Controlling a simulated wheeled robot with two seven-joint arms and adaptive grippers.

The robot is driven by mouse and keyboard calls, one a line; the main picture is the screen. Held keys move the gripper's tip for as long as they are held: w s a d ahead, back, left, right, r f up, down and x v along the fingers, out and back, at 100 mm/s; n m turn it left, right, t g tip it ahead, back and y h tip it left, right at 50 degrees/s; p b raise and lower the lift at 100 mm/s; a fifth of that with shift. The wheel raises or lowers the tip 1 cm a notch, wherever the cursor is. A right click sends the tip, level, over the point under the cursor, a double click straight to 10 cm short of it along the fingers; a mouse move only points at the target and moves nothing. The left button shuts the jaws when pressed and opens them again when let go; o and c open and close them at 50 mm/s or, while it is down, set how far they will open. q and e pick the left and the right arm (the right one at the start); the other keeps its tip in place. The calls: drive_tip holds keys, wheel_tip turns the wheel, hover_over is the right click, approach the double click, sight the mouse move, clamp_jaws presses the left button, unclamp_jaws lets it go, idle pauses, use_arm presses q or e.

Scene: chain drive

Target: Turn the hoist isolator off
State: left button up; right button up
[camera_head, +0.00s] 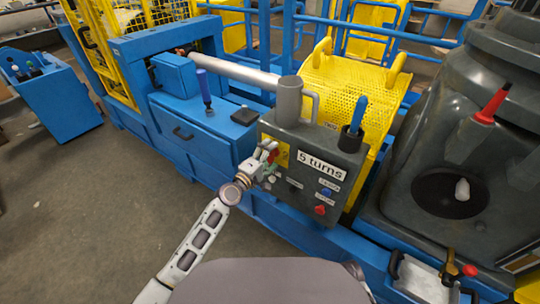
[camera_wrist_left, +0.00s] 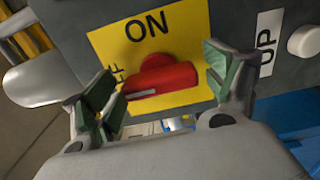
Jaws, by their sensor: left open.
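The hoist isolator is a red rotary handle (camera_wrist_left: 165,80) on a yellow plate (camera_wrist_left: 195,30) marked ON at the top, with a partly hidden OFF label at left. The handle lies nearly level, and a pale mark on it is at its left end, toward the OFF label. My left gripper (camera_wrist_left: 165,92) is open, with one green-padded finger at each end of the handle. In the head view, my left gripper (camera_head: 265,160) is at the left of the grey control box (camera_head: 315,140). My right gripper is not in view.
The box also carries a "5 turns" label (camera_head: 322,166), a blue button (camera_head: 326,191), a red button (camera_head: 320,210) and a grey mug (camera_head: 289,101) on top. A white knob (camera_wrist_left: 304,42) sits right of the UP label. Yellow mesh guards (camera_head: 350,85) stand behind.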

use_arm(q)
drive_tip(key=shift+s, duration=0.1)
drive_tip(key=v, duration=1.1)
drive_tip(key=shift+s+a, duration=0.25)
drive_tip(key=shift+s, duration=0.05)
drive_tip(key=shift+m, duration=0.3)
idle(0.5)
